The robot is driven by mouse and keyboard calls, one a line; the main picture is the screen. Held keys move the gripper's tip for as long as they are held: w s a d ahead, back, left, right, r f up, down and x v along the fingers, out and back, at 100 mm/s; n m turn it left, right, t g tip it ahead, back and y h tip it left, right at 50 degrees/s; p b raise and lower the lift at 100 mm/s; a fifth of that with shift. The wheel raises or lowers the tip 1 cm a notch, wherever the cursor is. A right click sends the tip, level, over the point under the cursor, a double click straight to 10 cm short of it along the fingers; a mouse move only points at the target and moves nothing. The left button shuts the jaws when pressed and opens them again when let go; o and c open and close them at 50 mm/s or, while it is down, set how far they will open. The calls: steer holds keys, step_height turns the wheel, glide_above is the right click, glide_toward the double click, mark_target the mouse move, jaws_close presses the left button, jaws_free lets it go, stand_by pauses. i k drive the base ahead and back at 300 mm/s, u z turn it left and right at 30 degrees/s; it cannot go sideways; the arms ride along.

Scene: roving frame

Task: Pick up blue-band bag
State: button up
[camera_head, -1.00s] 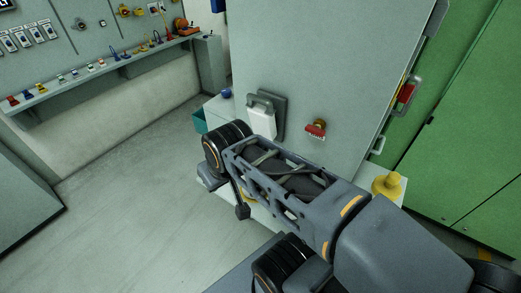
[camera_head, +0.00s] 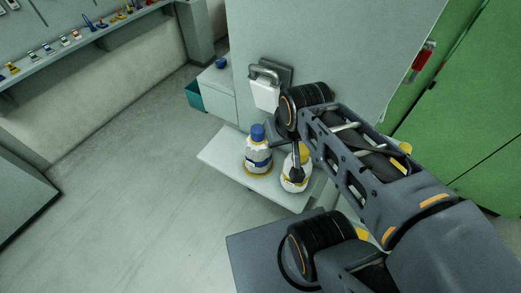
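My gripper (camera_head: 297,175) is a small dark shape hanging down from my wrist, in front of the second item in the picture. It appears apart from the blue-band item. Its fingers are too small and dark to tell whether they are open.
A white holder with a grey handle (camera_head: 266,92) is on the wall panel above the shelf. A blue round object (camera_head: 221,62) and a teal bin (camera_head: 194,95) are further back. Green cabinets (camera_head: 480,110) stand at right. The floor (camera_head: 130,200) at left is clear.

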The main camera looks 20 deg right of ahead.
mark_target(258, 156)
steer(key=u, duration=1.95)
steer(key=i, duration=1.9)
steer(key=z, duration=3.3)
